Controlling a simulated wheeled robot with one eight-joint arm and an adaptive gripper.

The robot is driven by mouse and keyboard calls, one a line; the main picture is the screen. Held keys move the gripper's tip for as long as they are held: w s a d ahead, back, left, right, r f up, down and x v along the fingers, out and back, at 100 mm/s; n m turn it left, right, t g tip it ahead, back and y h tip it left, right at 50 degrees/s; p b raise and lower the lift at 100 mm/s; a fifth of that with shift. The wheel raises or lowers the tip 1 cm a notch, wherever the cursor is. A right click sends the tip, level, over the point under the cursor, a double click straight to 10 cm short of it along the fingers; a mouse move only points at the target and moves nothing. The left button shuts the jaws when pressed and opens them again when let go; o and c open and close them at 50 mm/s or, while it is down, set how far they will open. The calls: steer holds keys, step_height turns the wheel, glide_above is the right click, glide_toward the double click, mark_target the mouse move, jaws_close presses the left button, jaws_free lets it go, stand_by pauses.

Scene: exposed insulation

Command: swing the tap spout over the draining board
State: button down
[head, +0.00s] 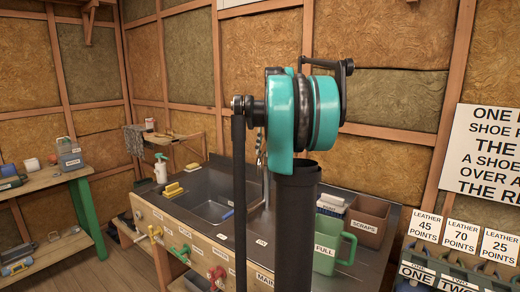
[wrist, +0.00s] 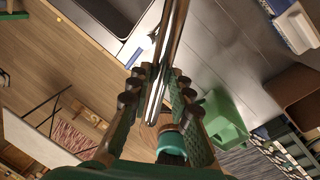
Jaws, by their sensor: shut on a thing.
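A chrome tap spout (wrist: 174,35) runs down from the top of the wrist view between the two fingers of my gripper (wrist: 157,80). The gripper is shut on this spout. In the head view a thin part of the chrome tap (head: 266,185) shows beside my arm, which hides the gripper and most of the tap. The sink bowl (head: 211,208) lies left of the tap. It also shows at the upper left of the wrist view (wrist: 112,14). Bare metal worktop, apparently the draining board (wrist: 225,42), extends right of the spout. I cannot see exactly where the spout's outlet is.
A green jug (head: 326,258), a brown scraps bin (head: 367,222) and a white tub (head: 331,204) stand on the worktop right of my arm. A yellow sponge (head: 173,190) and spray bottle (head: 160,169) are at the left. Coloured valves (head: 180,252) stick out from the front panel.

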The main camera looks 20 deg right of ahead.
steer(key=shift+d, duration=0.1)
stand_by(0.3)
steer(key=c, duration=1.4)
jaws_free()
steer(key=shift+o, duration=0.2)
steer(key=w+a+v, duration=0.1)
steer(key=v, duration=0.8)
steer(key=shift+a+r, duration=0.3)
steer(key=shift+r, duration=0.3)
steer(key=shift+c, duration=0.6)
